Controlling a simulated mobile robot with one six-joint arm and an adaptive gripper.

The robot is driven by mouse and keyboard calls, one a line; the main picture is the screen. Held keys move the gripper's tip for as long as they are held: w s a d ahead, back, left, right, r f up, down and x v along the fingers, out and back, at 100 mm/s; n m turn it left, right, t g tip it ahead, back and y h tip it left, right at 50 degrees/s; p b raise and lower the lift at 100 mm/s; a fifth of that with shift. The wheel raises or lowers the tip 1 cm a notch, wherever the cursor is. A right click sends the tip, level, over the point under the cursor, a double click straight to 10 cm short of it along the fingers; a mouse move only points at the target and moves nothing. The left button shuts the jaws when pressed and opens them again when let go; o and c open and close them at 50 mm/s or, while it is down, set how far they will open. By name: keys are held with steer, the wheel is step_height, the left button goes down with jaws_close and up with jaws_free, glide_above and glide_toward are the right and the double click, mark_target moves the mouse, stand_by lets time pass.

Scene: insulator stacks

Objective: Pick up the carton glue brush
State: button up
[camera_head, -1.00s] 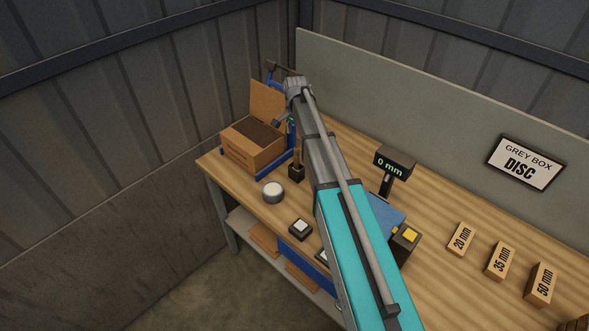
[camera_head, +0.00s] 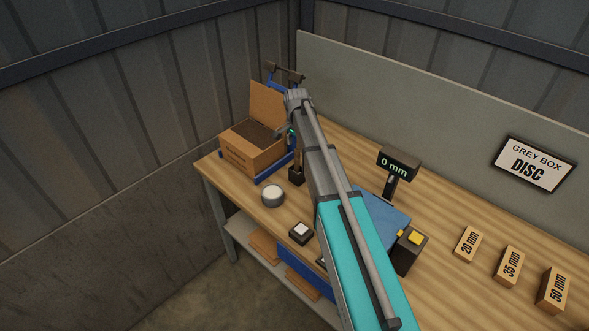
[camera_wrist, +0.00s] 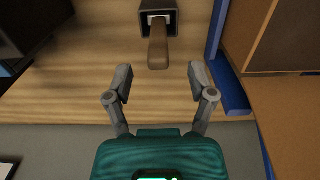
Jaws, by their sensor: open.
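The carton glue brush shows in the wrist view as a brown handle (camera_wrist: 158,47) rising from a dark square holder (camera_wrist: 172,22). In the head view the holder (camera_head: 296,175) stands on the bench beside the open carton, with part of the handle (camera_head: 298,158) above it. My arm hides part of the brush there. My gripper (camera_wrist: 160,76) is open and empty. In the wrist view its fingers are spread to either side of the handle's line, with the handle end just beyond the fingertips. I see no contact.
An open carton (camera_head: 250,153) in a blue frame stands close on the left. A round grey-white disc (camera_head: 273,195) and a button box (camera_head: 301,233) are in front. A display post (camera_head: 398,165) and several labelled blocks stand right. A grey back panel (camera_head: 420,100) borders the bench.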

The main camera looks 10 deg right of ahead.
mark_target(297, 166)
steer(key=shift+f, duration=0.15)
steer(key=shift+d+f+b, duration=0.2)
steer(key=shift+f+b, duration=2.3)
steer(key=shift+b, duration=0.1)
jaws_close()
